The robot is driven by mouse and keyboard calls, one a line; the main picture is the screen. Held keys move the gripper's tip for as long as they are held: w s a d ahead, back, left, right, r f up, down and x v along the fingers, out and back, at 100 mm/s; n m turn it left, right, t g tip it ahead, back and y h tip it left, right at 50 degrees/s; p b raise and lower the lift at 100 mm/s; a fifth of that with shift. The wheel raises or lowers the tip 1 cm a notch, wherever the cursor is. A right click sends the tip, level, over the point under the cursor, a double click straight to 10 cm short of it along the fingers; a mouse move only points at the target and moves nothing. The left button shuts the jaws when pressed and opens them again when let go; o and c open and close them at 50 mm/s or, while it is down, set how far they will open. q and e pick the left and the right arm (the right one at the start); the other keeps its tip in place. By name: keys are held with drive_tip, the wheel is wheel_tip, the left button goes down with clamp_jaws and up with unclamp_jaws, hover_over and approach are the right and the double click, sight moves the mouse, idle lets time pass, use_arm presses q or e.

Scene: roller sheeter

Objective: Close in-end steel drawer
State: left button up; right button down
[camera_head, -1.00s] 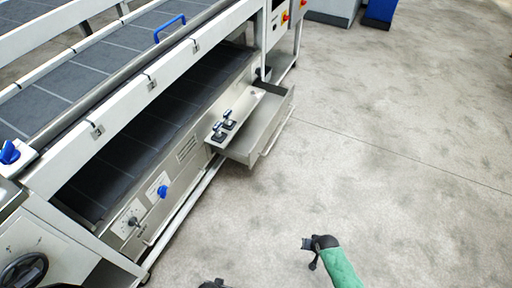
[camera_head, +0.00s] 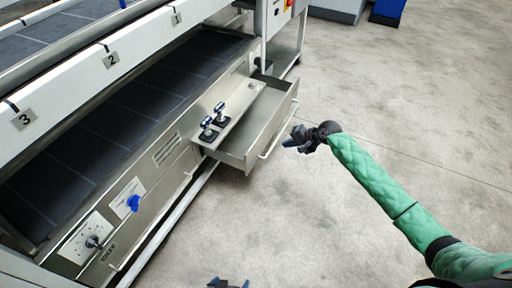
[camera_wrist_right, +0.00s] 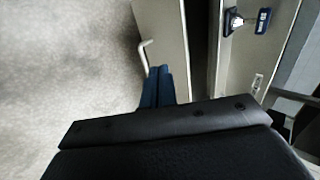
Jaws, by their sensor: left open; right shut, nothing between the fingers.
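The steel drawer (camera_head: 241,151) stands pulled out from the lower front of the machine, with a bar handle (camera_head: 279,132) on its front. Its inside looks empty in the part that shows. My right gripper (camera_head: 288,143) is shut and empty, just in front of the drawer front, close to the handle. In the right wrist view, the shut fingers (camera_wrist_right: 158,82) are beside the drawer front (camera_wrist_right: 163,35), below the handle (camera_wrist_right: 145,52); I cannot tell whether they touch. My left gripper (camera_head: 228,284) is open at the bottom edge of the head view, over the floor.
A second, closed drawer handle (camera_head: 121,266) is low at the left. The grey floor (camera_head: 400,110) to the right is open.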

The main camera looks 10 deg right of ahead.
drive_tip(key=b, duration=0.1)
approach(256, 145)
wheel_tip(256, 145, down, 4)
drive_tip(key=w+a, duration=0.2)
drive_tip(key=shift+a+r, duration=0.1)
drive_tip(key=shift+a, duration=0.3)
drive_tip(key=shift+w+a, duration=0.25)
drive_tip(key=shift+a, duration=0.1)
drive_tip(key=shift+a, duration=0.1)
